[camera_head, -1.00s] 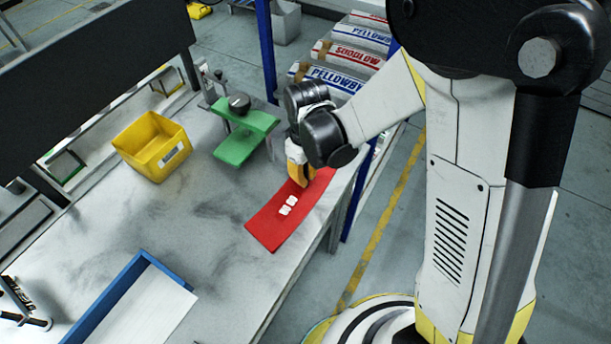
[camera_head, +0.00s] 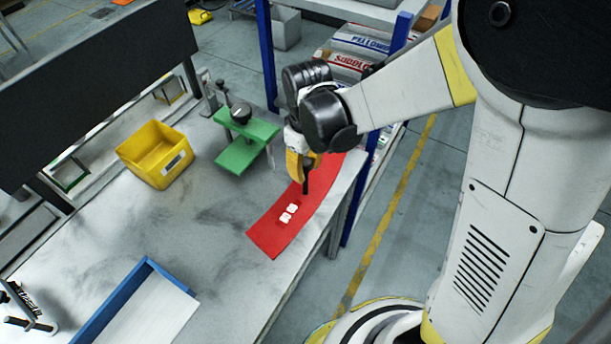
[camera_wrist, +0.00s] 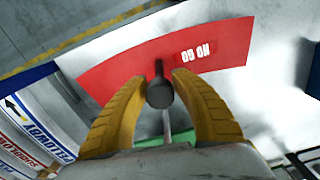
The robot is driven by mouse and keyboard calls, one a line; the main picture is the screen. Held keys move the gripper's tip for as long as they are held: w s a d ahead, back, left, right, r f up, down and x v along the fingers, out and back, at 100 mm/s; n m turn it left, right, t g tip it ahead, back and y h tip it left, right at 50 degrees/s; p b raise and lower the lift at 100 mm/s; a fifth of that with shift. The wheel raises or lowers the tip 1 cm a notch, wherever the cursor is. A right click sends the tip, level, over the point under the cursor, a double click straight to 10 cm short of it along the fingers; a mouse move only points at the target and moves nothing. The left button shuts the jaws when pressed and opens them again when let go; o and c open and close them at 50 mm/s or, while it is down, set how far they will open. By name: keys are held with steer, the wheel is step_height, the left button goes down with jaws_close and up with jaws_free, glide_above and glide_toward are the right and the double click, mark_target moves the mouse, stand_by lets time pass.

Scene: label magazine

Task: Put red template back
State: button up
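The red template (camera_head: 275,234) lies on the worktop along its right edge. It is a long, slightly curved plate with white markings and also shows in the wrist view (camera_wrist: 112,76). A dark upright knob (camera_head: 307,183) stands on it; in the wrist view the knob (camera_wrist: 159,93) appears between my fingers. My gripper (camera_head: 299,178) is over the template's far half, pointing down. In the wrist view its yellow fingers (camera_wrist: 160,82) are spread, with gaps visible beside the knob. I cannot tell whether either finger touches it.
A green stand with a black knob (camera_head: 243,154) is left of my gripper. A yellow bin (camera_head: 155,153) stands farther left, and a blue-edged tray (camera_head: 115,297) lies at the front. The middle worktop is clear. A blue post (camera_head: 266,50) and shelves with sacks are behind.

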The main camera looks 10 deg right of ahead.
mark_target(307, 162)
step_height(307, 162, up, 5)
steer(key=shift+f+p, duration=0.1)
steer(key=shift+p, duration=0.4)
steer(key=shift+s+d+r, duration=0.1)
steer(key=shift+d+r, duration=0.1)
steer(key=shift+r, duration=0.2)
steer(key=s+d+r+m+t, duration=0.7)
steer(key=s+d+r+m, duration=0.1)
steer(key=s+d+r, duration=0.2)
steer(key=shift+d+r+m, duration=0.3)
steer(key=shift+d+r, duration=0.2)
steer(key=shift+d, duration=0.65)
